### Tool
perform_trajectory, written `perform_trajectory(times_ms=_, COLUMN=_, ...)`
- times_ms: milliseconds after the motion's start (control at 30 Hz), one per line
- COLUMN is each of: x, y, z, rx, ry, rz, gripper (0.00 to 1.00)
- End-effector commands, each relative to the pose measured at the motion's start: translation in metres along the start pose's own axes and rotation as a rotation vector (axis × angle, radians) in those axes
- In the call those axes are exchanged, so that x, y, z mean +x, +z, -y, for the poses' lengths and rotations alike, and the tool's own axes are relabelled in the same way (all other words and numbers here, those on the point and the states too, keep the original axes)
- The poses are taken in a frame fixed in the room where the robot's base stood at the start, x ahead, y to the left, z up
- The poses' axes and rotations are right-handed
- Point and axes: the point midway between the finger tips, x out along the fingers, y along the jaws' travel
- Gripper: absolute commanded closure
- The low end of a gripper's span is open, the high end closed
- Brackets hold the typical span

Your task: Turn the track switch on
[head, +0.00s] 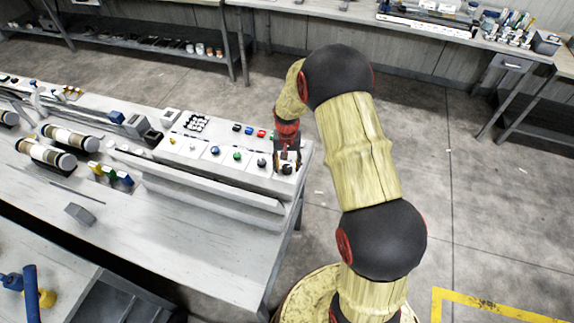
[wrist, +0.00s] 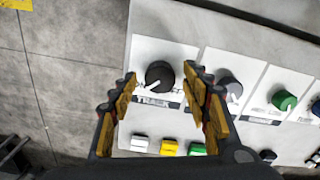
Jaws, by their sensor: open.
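The track switch is a round black knob (wrist: 159,75) with a white pointer line, on a white panel plate with a dark label reading roughly "TRACK". In the wrist view its pointer slants to the lower left. My gripper (wrist: 160,82) is open, with one yellow-and-black finger on each side of the knob; I cannot tell its height over the panel. In the head view my gripper (head: 287,158) is over the right end of the control panel (head: 215,165), and it partly hides the knobs there.
A grey knob (wrist: 229,88) and a green knob (wrist: 284,100) sit to the right of the black one. White, yellow and green buttons (wrist: 170,148) lie below it. In the head view, cylinders (head: 45,152) lie on the bench at left.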

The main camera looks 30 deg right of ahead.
Motion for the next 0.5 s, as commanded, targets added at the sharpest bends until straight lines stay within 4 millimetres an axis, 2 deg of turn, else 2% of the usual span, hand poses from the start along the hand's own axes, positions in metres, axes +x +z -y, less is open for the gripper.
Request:
perform_trajectory(times_ms=167, x=-0.019, y=-0.002, z=0.001, rx=0.0, ry=-0.002, rz=-0.005, gripper=0.53)
perform_trajectory(times_ms=500, x=-0.086, y=-0.001, z=0.001, rx=0.0, ry=-0.001, rz=-0.004, gripper=0.53)
